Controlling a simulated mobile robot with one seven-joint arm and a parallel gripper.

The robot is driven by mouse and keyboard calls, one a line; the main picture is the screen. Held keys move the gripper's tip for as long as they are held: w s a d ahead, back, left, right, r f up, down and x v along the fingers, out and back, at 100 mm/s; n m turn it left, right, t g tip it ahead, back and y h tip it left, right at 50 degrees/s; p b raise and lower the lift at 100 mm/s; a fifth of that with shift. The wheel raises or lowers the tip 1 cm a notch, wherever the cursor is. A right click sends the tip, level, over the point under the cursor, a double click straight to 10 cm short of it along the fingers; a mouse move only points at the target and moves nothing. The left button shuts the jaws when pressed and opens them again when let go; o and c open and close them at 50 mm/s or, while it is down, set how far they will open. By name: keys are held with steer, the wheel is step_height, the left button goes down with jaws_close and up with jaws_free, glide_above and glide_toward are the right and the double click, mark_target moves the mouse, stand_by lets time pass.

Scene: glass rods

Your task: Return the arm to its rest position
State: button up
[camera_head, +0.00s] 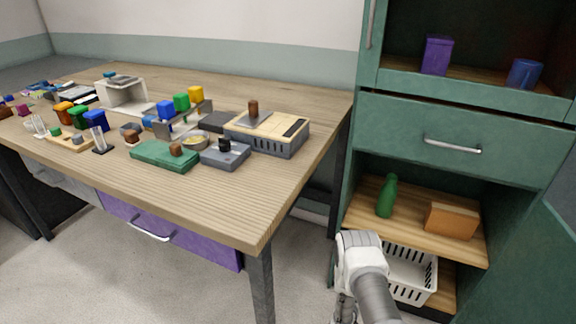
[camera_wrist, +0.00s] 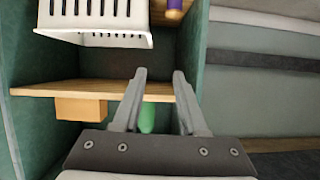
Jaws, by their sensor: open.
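My arm (camera_head: 365,270) rises at the bottom of the head view, in front of the green cabinet's lower shelves and to the right of the table. In the wrist view my gripper (camera_wrist: 160,76) is open, with its two fingers apart and nothing held. The green bottle (camera_wrist: 147,118) shows between the fingers there, beyond them; I see no contact. In the head view the green bottle (camera_head: 387,196) stands upright on a cabinet shelf beside an orange-brown box (camera_head: 450,219).
A white basket (camera_head: 424,279) sits low in the cabinet, partly behind my arm. The wooden table (camera_head: 235,205) holds many small items. A drawer (camera_head: 460,146) is shut above the bottle shelf. A cabinet door (camera_head: 545,250) stands at the right. Floor is clear between table and arm.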

steer(key=w+a+r+y, duration=0.1)
steer(key=w+a+r, duration=0.1)
steer(key=w+r, duration=0.6)
steer(key=a+r+n+g+y, duration=0.1)
steer(key=a+r+y, duration=0.1)
steer(key=r, duration=1.3)
steer(key=a+r+n+g+y, duration=0.1)
steer(key=a+r+g, duration=0.15)
steer(key=r, duration=1.15)
steer(key=s+a+r+n+y, duration=0.1)
steer(key=s+a+r, duration=0.2)
steer(key=s+r, duration=1.25)
steer(key=s+d+r+n+g, duration=0.1)
steer(key=s+r+g, duration=0.1)
steer(key=s, duration=1)
steer(key=s+r+n+g, duration=0.1)
steer(key=s+r, duration=0.2)
steer(key=s, duration=0.9)
step_height(320, 180, up, 21)
steer(key=p, duration=2.1)
steer(key=shift+w, duration=0.3)
